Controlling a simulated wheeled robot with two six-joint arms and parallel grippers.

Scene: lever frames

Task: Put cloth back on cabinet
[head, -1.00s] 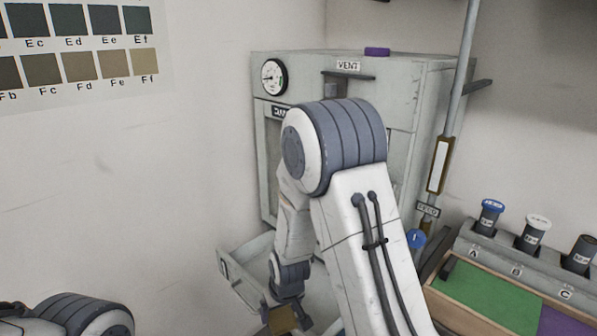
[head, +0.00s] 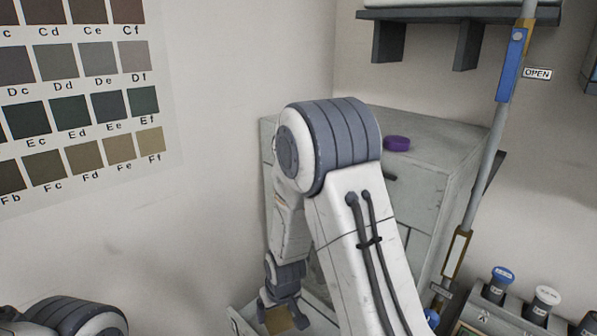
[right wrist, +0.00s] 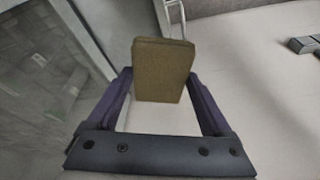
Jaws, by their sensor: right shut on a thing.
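The cloth (head: 278,320) is a brown, flat, stiff-looking pad. My right gripper (head: 283,302) is shut on it at the bottom of the head view. In the right wrist view the cloth (right wrist: 163,70) stands out between the two fingertips of the gripper (right wrist: 160,95). The grey cabinet (head: 440,165) stands against the wall, its top now visible from above. My right arm hides much of its front. The cloth appears low in front of the cabinet, below its top; whether it touches anything is unclear. My left gripper is out of view.
A purple round object (head: 397,143) sits on the cabinet top; much of the top around it is bare. A grey pole with a blue sleeve (head: 511,65) rises at the cabinet's right. A shelf (head: 455,15) hangs above. Capped containers (head: 497,284) stand lower right.

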